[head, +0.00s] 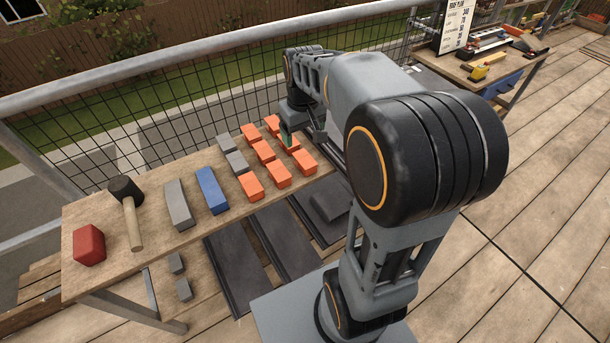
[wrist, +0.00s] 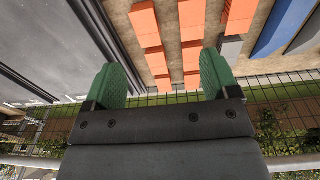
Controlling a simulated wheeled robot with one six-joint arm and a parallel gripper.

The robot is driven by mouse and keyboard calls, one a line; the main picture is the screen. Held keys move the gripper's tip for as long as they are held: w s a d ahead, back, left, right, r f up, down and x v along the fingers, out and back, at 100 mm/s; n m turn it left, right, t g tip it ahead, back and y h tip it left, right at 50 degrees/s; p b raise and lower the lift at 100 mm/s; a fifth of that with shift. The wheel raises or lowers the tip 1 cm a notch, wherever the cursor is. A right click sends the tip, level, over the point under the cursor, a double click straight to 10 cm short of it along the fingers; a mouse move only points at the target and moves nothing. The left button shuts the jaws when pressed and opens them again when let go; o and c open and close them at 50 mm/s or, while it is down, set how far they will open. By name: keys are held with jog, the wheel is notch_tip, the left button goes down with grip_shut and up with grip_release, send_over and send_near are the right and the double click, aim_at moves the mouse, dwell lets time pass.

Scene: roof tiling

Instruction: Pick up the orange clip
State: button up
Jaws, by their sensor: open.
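Several orange clips (head: 250,186) stand in rows on the right part of the wooden bench (head: 110,215). They also show in the wrist view (wrist: 145,23), at the top and between my fingers. My gripper (wrist: 163,76) is open, with green pads apart and nothing held. In the head view, my gripper (head: 287,138) is over the back right of the orange rows, and my wrist partly hides one clip there. I cannot tell the exact height of the fingertips above the clips.
Left of the clips are grey blocks (head: 237,161), a blue block (head: 211,191), a long grey block (head: 179,205), a mallet (head: 132,212) and a red block (head: 89,244). A mesh railing (head: 180,128) runs behind the bench. Dark tiles (head: 236,262) lie below its front edge.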

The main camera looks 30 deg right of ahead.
jog(key=w+d+f+b, duration=0.2)
jog(key=w+d+f, duration=0.1)
jog(key=w+f, duration=0.15)
jog(key=b, duration=0.1)
send_over(308, 162)
jog(key=shift+g, duration=0.4)
jog(key=f, duration=0.7)
jog(key=shift+s+a+f, duration=0.1)
jog(key=shift+s, duration=0.15)
jog(key=shift+w+f+b, duration=0.2)
jog(key=shift+f+b, duration=0.35)
jog(key=shift+f, duration=2.65)
jog(key=c, duration=1.2)
jog(key=shift+r, duration=0.1)
